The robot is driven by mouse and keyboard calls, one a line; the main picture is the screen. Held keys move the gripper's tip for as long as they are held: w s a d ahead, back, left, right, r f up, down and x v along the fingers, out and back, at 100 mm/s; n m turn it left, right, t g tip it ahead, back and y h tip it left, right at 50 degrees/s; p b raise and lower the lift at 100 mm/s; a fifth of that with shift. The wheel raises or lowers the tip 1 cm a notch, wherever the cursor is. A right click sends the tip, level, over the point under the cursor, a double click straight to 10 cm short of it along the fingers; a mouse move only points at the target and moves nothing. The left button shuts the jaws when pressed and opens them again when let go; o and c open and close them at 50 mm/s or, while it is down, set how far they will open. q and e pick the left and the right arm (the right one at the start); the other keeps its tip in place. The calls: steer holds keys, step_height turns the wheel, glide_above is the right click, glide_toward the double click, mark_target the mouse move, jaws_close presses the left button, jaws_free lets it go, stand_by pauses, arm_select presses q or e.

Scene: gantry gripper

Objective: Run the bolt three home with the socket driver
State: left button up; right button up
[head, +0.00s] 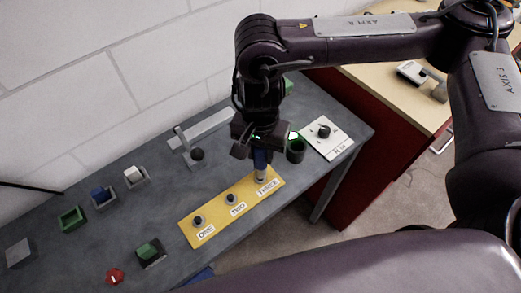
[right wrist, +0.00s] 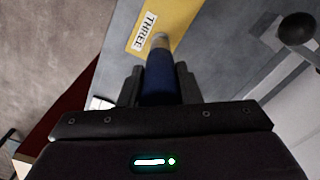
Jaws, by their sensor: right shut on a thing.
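A yellow plate (head: 216,217) lies on the grey bench, with bolts by labels ONE, TWO and THREE. Bolt one (head: 198,221) and bolt two (head: 231,198) stand uncovered. My right gripper (head: 260,150) is shut on the socket driver (head: 261,160), which has a blue handle and a metal socket end. The driver points down at the THREE place, and its socket hides bolt three; I cannot tell how far it sits over the bolt. In the right wrist view the blue driver (right wrist: 159,78) is between the fingers, its tip by the THREE label (right wrist: 145,31). My left gripper is not in view.
A dark green cup (head: 296,150) stands right beside the gripper, near a white dial panel (head: 328,137). A grey stand with a black knob (head: 197,154) is behind the plate. Small coloured blocks, trays and a red button (head: 115,276) are at the left.

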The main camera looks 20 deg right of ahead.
steer(key=shift+r+p, duration=1.7)
steer(key=shift+r, duration=0.6)
steer(key=shift+w+d, duration=0.1)
